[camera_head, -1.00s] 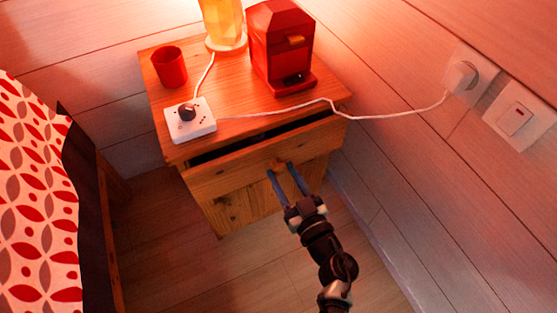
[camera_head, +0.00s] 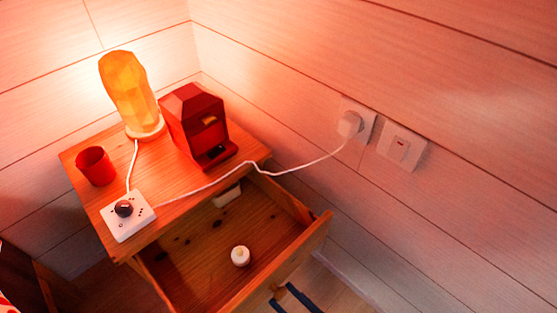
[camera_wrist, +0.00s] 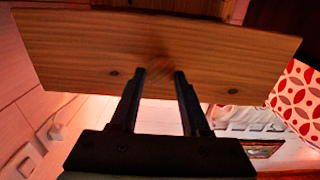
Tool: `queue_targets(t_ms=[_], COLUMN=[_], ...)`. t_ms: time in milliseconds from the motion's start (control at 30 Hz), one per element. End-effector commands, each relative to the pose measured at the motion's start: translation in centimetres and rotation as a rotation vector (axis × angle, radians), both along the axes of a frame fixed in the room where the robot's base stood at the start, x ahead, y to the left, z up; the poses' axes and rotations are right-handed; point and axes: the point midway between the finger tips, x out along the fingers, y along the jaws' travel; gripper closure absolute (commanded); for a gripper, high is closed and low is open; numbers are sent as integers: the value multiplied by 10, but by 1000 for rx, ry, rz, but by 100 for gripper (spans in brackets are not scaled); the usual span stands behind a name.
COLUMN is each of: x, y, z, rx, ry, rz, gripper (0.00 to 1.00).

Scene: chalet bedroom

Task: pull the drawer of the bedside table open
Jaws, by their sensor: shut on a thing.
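The wooden bedside table (camera_head: 75,158) stands in the corner by the wall. Its drawer (camera_head: 195,258) is pulled well out, and its inside shows in the head view. The drawer's wooden front (camera_wrist: 80,50) fills the top of the wrist view. My gripper (camera_wrist: 160,76) is at the middle of that front, its dark fingers shut on the drawer knob, which the wrist view barely shows. In the head view, the knob (camera_head: 278,292) and parts of the fingers show at the bottom edge. The rest of the arm is out of frame there.
A small white round item (camera_head: 240,257) and a pale object (camera_head: 228,194) lie in the drawer. On the tabletop are a red cup (camera_head: 96,166), a lit lamp (camera_head: 130,88), a red machine (camera_head: 197,122) and a white control box (camera_head: 127,216). A cord runs to a wall plug (camera_head: 350,124).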

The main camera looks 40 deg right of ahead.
Motion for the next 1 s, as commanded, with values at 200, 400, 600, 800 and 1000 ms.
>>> queue_targets(t_ms=[200, 400, 600, 800, 1000], x=[-4, -4, -3, -3, -13], y=[0, 0, 0, 0, 0], z=[-1, -1, -1, -1, -1], rx=[-1, -1, 0, 0, 2], ry=[1, 1, 1, 1, 3], rz=[0, -1, -1, -1, -2], gripper=[100, 100, 24, 24, 24])
